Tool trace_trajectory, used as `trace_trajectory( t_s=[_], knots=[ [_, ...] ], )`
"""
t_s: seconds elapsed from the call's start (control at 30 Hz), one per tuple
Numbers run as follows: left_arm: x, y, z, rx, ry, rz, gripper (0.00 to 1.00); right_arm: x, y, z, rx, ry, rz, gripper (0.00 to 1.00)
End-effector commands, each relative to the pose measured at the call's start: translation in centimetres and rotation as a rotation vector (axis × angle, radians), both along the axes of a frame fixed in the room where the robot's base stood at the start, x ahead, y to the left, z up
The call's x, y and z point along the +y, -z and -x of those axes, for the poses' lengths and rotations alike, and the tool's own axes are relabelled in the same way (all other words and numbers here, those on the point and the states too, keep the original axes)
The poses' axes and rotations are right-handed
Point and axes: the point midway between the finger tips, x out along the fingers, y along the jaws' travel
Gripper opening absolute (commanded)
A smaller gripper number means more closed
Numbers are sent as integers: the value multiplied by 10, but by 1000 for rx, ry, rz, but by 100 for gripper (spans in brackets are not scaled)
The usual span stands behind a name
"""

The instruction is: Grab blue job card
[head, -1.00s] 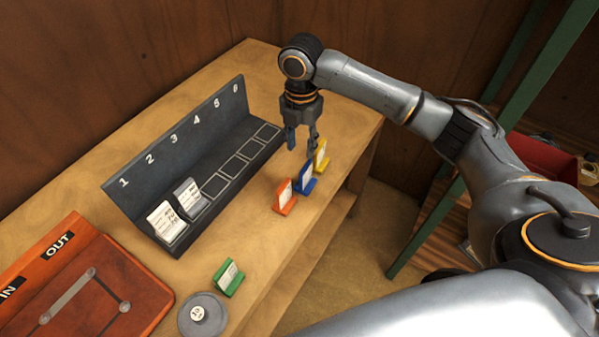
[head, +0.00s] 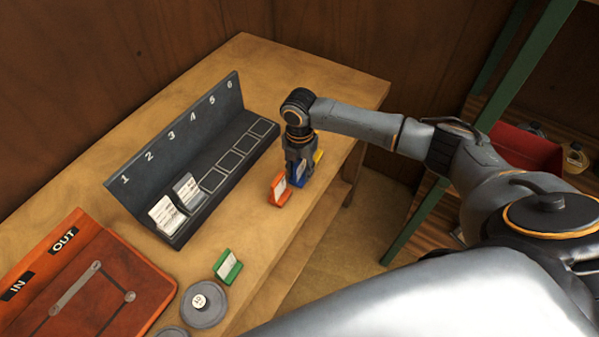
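The blue job card (head: 300,178) stands on the bench near its front edge, between an orange card (head: 278,190) and a yellow card (head: 318,156). My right gripper (head: 299,172) is lowered over the blue card, pointing down, and hides much of it. Its fingers are around or beside the card, but I cannot tell whether they are closed on it. My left gripper is not in view.
A dark rack (head: 190,165) numbered 1 to 6 holds cards in slots 1 and 2. A green post (head: 420,215) stands at the right.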

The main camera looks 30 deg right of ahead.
Motion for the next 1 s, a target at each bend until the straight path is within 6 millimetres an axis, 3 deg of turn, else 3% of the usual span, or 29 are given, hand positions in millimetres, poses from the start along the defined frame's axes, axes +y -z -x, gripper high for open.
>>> trace_trajectory(
  t_s=[0.1, 0.3, 0.53, 0.77, 1.0],
  knots=[
    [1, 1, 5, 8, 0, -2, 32, 0, 0, 0, 0, 0, 0, 37],
    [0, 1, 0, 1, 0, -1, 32, 0, 0, 0, -1, 0, -1, 0],
    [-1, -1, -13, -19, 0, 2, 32, 0, 0, 0, -1, 0, -1, 0],
    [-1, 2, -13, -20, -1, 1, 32, 0, -3, -1, -2, 0, 0, 0],
    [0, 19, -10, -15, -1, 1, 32, 0, -29, -2, -6, 0, -2, 0]
  ],
)
